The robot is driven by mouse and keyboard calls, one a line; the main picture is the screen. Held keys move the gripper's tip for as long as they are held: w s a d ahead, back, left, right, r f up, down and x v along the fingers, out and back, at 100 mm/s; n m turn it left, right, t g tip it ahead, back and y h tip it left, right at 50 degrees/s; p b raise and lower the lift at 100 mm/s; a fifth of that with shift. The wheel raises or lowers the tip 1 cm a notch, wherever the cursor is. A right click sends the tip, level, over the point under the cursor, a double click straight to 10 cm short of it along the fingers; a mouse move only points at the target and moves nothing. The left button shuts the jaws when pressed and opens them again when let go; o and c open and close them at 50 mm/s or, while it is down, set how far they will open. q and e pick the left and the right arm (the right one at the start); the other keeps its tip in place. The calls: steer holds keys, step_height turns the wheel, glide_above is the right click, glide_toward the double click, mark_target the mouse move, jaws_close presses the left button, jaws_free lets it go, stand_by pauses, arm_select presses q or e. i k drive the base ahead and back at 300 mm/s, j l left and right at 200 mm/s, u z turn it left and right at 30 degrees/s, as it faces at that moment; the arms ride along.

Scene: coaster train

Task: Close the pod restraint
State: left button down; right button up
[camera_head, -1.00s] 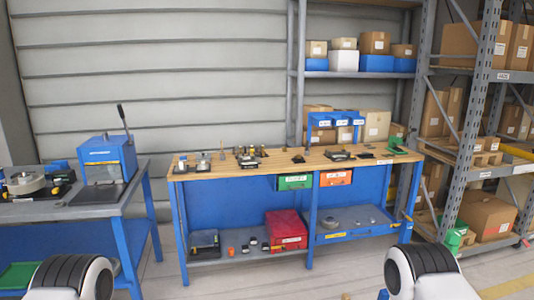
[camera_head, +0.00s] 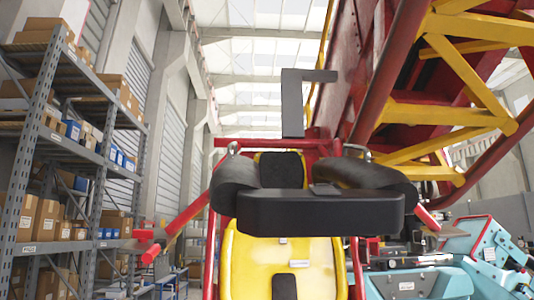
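The pod has a yellow seat shell (camera_head: 255,260) in a red tube frame, straight ahead in the head view. A black padded headrest (camera_head: 280,171) is at its top. The black restraint (camera_head: 320,212) has a thick padded crossbar and two curved shoulder arms. It juts towards me at headrest height, above the yellow seat front. A dark grey bent bracket (camera_head: 293,105) rises above the headrest. The lower end of the seat is cut off by the picture edge. Neither of my grippers is in view.
Grey shelving with boxes (camera_head: 48,220) stands at the left. A large red and yellow steel structure (camera_head: 450,90) rises at the right. A turquoise machine (camera_head: 480,255) is at the lower right. Red bars (camera_head: 185,217) stick out beside the pod.

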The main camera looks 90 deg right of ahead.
mark_target(375, 199)
steer(key=k+z, duration=0.1)
steer(key=z, duration=1.05)
